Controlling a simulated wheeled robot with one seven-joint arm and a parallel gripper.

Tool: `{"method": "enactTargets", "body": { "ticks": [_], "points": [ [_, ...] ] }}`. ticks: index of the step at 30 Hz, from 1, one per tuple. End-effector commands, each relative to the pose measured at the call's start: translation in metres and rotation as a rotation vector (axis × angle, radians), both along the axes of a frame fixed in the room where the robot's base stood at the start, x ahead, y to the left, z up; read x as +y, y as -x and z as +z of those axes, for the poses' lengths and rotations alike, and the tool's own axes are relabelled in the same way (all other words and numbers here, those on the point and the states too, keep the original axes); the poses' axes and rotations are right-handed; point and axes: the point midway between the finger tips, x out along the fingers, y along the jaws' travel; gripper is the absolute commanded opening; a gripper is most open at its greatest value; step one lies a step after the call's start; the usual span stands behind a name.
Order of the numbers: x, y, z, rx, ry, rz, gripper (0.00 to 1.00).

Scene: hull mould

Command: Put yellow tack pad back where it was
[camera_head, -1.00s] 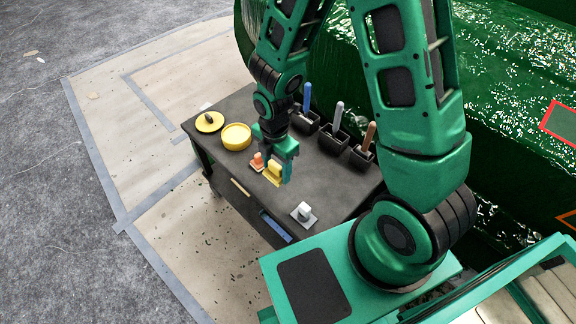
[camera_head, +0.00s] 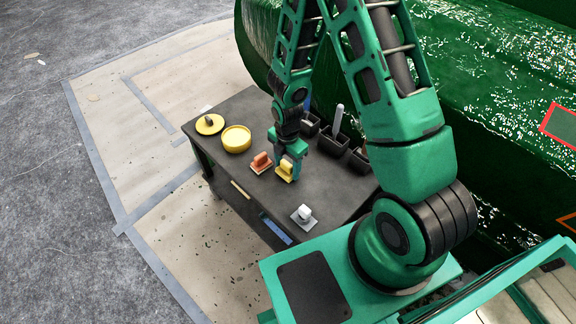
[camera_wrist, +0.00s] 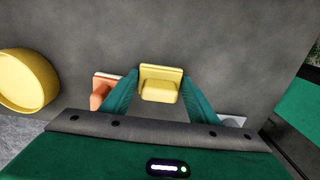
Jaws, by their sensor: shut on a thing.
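The yellow tack pad (camera_head: 285,172) is a small square pad with a block handle. My gripper (camera_head: 288,160) is shut on it over the dark table (camera_head: 240,192), between the orange pad (camera_head: 261,163) and the white pad (camera_head: 303,217). In the wrist view the yellow pad (camera_wrist: 160,82) sits between the two green fingers (camera_wrist: 160,98). I cannot tell whether it touches the table top. The orange pad (camera_wrist: 103,92) shows just left of the fingers in the wrist view, and the white pad (camera_wrist: 233,120) is partly hidden at the right.
A round yellow tub (camera_head: 236,139) and a yellow lid with a dark knob (camera_head: 209,123) stand at the table's left. Black holders (camera_head: 333,142) with tools line the back edge. The green hull mould (camera_head: 480,110) rises behind.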

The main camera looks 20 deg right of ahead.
Motion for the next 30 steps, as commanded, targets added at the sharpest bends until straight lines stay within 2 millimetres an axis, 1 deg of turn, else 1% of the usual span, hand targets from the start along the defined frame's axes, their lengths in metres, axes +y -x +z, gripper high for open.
{"method": "enactTargets", "body": {
  "ticks": [11, 12, 13, 14, 24, 26, 30],
  "points": [
    [0.000, 0.000, -0.004, -0.001, 0.000, 0.000, 0.36],
    [0.000, 0.000, -0.004, -0.001, 0.000, 0.000, 0.61],
    [0.000, 0.000, -0.004, -0.001, 0.000, 0.000, 0.69],
    [0.000, 0.000, -0.004, -0.001, 0.000, 0.000, 0.73],
    [0.000, 0.000, -0.002, -0.001, 0.000, -0.001, 0.73],
    [0.000, -0.001, 0.001, -0.002, -0.001, -0.001, 0.73],
    [0.000, -0.001, 0.016, -0.004, -0.001, -0.001, 0.73]
  ]
}}
